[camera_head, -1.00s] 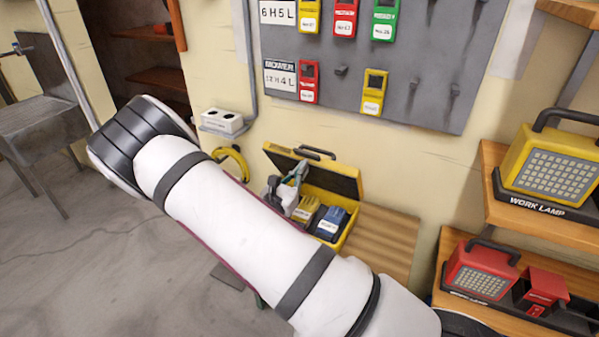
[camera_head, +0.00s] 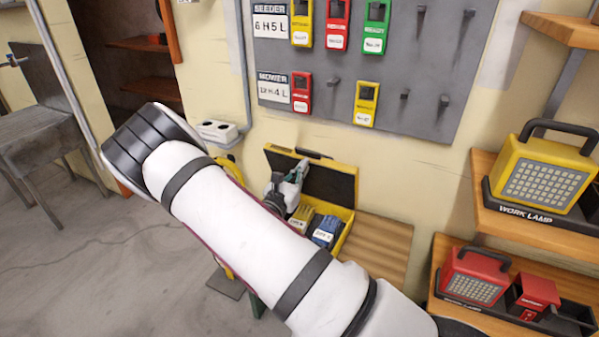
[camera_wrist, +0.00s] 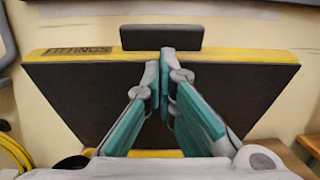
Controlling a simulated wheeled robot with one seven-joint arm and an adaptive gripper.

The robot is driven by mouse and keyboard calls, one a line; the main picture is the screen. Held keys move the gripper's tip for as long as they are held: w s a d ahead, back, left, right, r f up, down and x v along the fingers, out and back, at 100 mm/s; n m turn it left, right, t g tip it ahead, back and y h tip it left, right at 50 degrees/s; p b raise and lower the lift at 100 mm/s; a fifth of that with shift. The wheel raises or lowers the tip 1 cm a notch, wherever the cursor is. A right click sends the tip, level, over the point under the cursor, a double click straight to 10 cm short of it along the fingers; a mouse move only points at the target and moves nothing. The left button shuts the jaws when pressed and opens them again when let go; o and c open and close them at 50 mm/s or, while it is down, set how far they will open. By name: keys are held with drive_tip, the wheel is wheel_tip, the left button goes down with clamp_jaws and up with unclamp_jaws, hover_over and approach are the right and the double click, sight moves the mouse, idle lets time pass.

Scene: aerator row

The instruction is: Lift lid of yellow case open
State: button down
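The yellow case (camera_head: 342,238) stands on a wooden bench, with its lid (camera_head: 325,182) raised to about upright and its dark inner face toward me. In the wrist view the lid (camera_wrist: 85,95) fills the middle, with "FITTINGS" on its yellow edge and a dark handle (camera_wrist: 160,37) above. My gripper (camera_head: 301,168) is in front of the lid's inner face. In the wrist view the gripper's fingertips (camera_wrist: 162,72) are close together near the lid's top edge, with nothing seen held between them. Whether they touch the lid is unclear. My arm hides the case's front left.
A yellow pack (camera_head: 301,220) and a blue pack (camera_head: 327,230) sit in the case. A pegboard (camera_head: 420,75) with coloured tags is on the wall above. Shelves with a yellow work lamp (camera_head: 545,172) and a red lamp (camera_head: 473,275) stand right. Bare bench (camera_head: 375,250) lies right of the case.

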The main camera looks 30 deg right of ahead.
drive_tip(key=shift+x, duration=0.85)
drive_tip(key=shift+d+r, duration=0.1)
drive_tip(key=shift+d, duration=0.05)
drive_tip(key=shift+x, duration=1.5)
drive_tip(key=shift+w, duration=0.1)
drive_tip(key=shift+d, duration=0.1)
drive_tip(key=shift+x, duration=1)
drive_tip(key=shift+w+d, duration=0.15)
drive_tip(key=shift+d, duration=0.15)
